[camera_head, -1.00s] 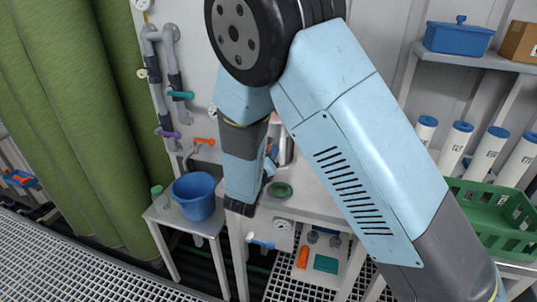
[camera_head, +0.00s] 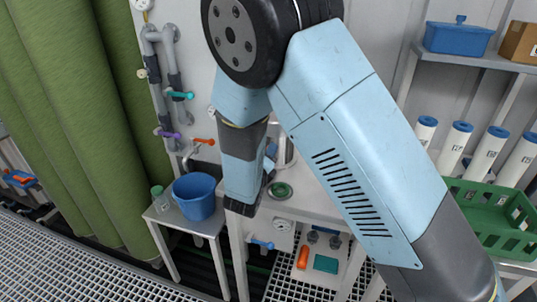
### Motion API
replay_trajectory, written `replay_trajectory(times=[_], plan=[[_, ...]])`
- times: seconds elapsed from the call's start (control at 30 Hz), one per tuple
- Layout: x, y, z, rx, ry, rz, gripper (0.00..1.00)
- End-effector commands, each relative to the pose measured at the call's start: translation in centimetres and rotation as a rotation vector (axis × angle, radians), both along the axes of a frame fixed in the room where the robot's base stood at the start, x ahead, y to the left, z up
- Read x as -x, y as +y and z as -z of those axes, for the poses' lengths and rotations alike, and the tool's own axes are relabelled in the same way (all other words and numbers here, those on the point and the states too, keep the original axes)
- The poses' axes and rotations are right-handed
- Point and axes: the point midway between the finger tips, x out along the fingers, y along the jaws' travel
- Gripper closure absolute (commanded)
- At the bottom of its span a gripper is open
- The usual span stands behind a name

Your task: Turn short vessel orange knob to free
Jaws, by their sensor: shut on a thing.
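My arm fills the middle of the view, and its wrist hangs down in front of the bench. The jaws of my gripper do not show; they are hidden behind the wrist or the bench things. A pale metal vessel (camera_head: 287,152) stands on the bench just right of the wrist, mostly covered by my arm. I cannot tell whether it is the short vessel. Its orange knob cannot be made out.
A blue bucket (camera_head: 195,198) and a small green-capped bottle (camera_head: 160,200) stand on a side table at left. A green round item (camera_head: 281,190) lies on the bench. Pipes with coloured handles are on the wall. A green crate (camera_head: 495,215) is at right.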

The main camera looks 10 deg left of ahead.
Motion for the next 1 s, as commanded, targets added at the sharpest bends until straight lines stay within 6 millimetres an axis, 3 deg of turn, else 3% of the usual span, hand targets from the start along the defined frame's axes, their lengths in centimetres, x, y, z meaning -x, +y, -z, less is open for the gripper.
replay_trajectory(times=[0.13,0.17,0.4,0.77,1.0], plan=[[0.2,0.2,0.3,0.001,0.007,-0.007,0.99],[0.2,0.3,0.3,0.002,0.006,-0.007,0.67],[0.1,0.2,0.1,0.000,0.003,-0.004,0.44],[0.7,0.2,0.1,-0.001,0.001,-0.003,0.43],[4.3,0.5,0.1,0.000,0.003,-0.005,0.43]])
